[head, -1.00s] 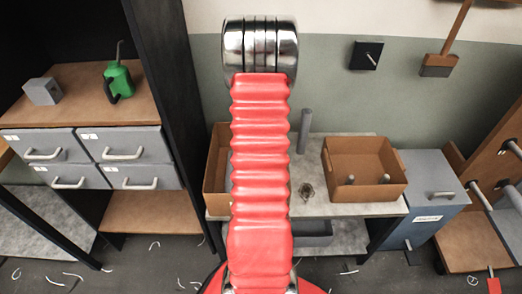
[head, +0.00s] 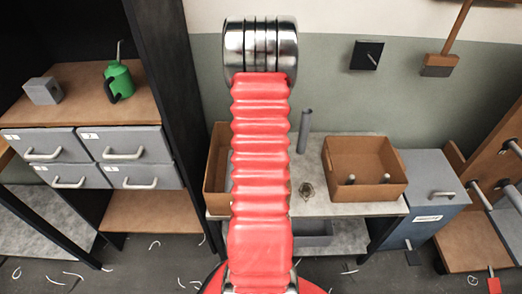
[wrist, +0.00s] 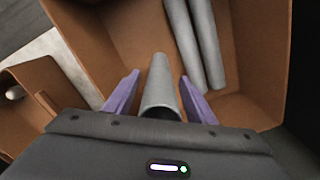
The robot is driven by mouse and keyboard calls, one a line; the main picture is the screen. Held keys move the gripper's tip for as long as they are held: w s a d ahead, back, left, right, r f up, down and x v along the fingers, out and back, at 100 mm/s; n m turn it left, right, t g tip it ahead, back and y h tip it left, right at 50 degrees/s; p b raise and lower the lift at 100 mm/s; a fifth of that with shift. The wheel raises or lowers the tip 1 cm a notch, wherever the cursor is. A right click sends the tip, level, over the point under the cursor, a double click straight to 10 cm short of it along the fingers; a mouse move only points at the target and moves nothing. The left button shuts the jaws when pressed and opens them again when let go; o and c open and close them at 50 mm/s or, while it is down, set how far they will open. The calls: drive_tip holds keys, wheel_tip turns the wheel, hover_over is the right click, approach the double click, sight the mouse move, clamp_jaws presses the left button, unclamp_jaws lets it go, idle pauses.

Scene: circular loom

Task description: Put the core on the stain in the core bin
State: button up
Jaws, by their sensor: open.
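My gripper is hidden behind my red arm in the head view. In the wrist view my gripper (wrist: 160,95) is open, its purple fingers on either side of a grey hollow core (wrist: 161,88). Gaps show between the core and both fingers. The core's near end points at the camera, over a brown bin (wrist: 125,45). Two long grey cores (wrist: 195,40) lie in that bin. In the head view a dark stain (head: 307,190) on the pale table is bare. A brown bin (head: 212,165) to its left is partly hidden by my arm.
Scraps litter the floor.

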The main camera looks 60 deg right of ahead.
wheel_tip(320, 180, up, 12)
idle(0.6)
idle(0.6)
drive_tip(key=w+a+r+n+t+h, duration=0.1)
drive_tip(key=w+a+r+n, duration=0.45)
drive_tip(key=a, duration=0.65)
drive_tip(key=w+a+r+n+t, duration=0.1)
drive_tip(key=w+a+r+n, duration=0.2)
drive_tip(key=w+a+r, duration=0.7)
drive_tip(key=s+a+n+t, duration=0.1)
drive_tip(key=s+a+n, duration=0.2)
drive_tip(key=a, duration=0.6)
drive_tip(key=s+a+r+n+t, duration=0.1)
drive_tip(key=s+a+n, duration=0.2)
drive_tip(key=a, duration=0.6)
drive_tip(key=s+a+n+t+y, duration=0.1)
drive_tip(key=s+a+n, duration=0.3)
drive_tip(key=a, duration=0.5)
drive_tip(key=shift+s+r+t, duration=0.2)
drive_tip(key=shift+s+t, duration=0.1)
drive_tip(key=shift+s, duration=0.7)
